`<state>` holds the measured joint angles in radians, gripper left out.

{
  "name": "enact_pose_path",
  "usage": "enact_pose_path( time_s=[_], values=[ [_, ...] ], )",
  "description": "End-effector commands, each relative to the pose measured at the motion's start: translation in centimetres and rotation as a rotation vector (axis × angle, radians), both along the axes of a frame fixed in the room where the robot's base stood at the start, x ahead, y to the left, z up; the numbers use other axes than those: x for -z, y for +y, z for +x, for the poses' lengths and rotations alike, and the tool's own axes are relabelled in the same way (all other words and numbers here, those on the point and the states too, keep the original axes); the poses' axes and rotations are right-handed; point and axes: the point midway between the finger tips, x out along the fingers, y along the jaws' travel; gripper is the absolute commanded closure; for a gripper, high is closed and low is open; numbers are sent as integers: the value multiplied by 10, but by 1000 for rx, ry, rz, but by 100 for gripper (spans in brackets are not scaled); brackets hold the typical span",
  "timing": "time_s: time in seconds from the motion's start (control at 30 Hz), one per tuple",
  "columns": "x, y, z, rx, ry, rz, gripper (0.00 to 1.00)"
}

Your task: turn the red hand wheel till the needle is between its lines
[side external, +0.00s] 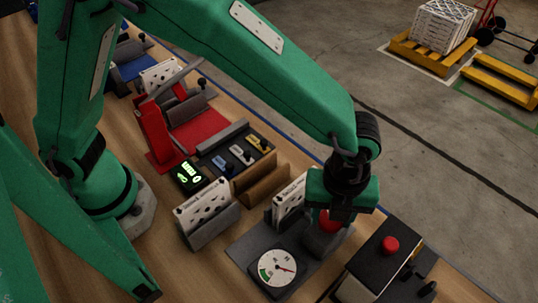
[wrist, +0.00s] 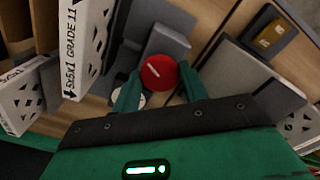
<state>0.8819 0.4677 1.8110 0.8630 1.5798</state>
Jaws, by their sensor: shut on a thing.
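The red hand wheel (side external: 330,222) sits on a dark grey block, partly covered by my gripper (side external: 340,206). In the wrist view the wheel (wrist: 158,72) is a red disc with a white mark, between my two green fingers. My gripper is shut on the wheel. The round white gauge (side external: 278,267) lies at the front of the same grey base. Its thin needle points right and slightly down, and a green band shows at the lower left of the dial. The needle looks outside that band. Only a piece of white dial shows behind the fingers in the wrist view.
White boxed filters stand in grey holders to the left (side external: 203,212) and behind the wheel (side external: 290,202). A black box with a red button (side external: 390,244) stands close on the right. A green-lit display (side external: 188,176) and a red stand (side external: 158,137) are farther back.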

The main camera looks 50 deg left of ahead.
Motion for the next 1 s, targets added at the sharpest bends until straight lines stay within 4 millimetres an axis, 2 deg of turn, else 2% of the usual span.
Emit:
enact_pose_path(
  time_s=[0.2,0.23,0.33,0.73,1.0],
  values=[
    [-2,-1,0,1,-2,-2,80],
    [-2,-1,0,1,-2,-2,55],
    [-2,-1,0,1,-2,-2,35],
    [-3,0,0,-1,-1,-2,35],
    [-27,-1,0,-1,-3,-3,35]
  ],
)
